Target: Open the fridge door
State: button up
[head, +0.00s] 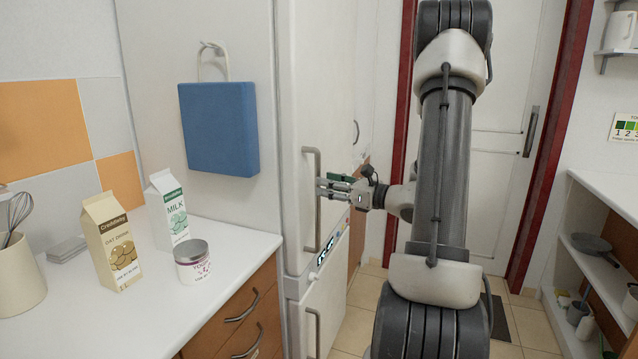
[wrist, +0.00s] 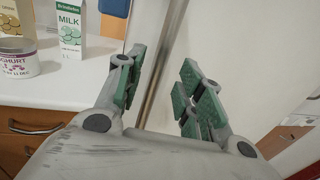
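The tall white fridge has an upper door (head: 325,90) that looks shut, with a long vertical metal handle (head: 317,222). My gripper (head: 326,188) reaches from the right to about mid-height on this handle. In the wrist view the two green-padded fingers (wrist: 165,92) are spread apart. The handle bar (wrist: 166,55) runs between them, with a visible gap to the right finger. I cannot tell whether the left finger touches it. The door surface also fills the right of the wrist view (wrist: 255,50).
A blue bag (head: 218,128) hangs on the fridge side. A lower door handle (head: 314,330) sits below. Shelves (head: 600,265) stand at the right.

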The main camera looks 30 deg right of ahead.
jog(key=x, duration=0.4)
jog(key=shift+a, duration=0.1)
grip_shut()
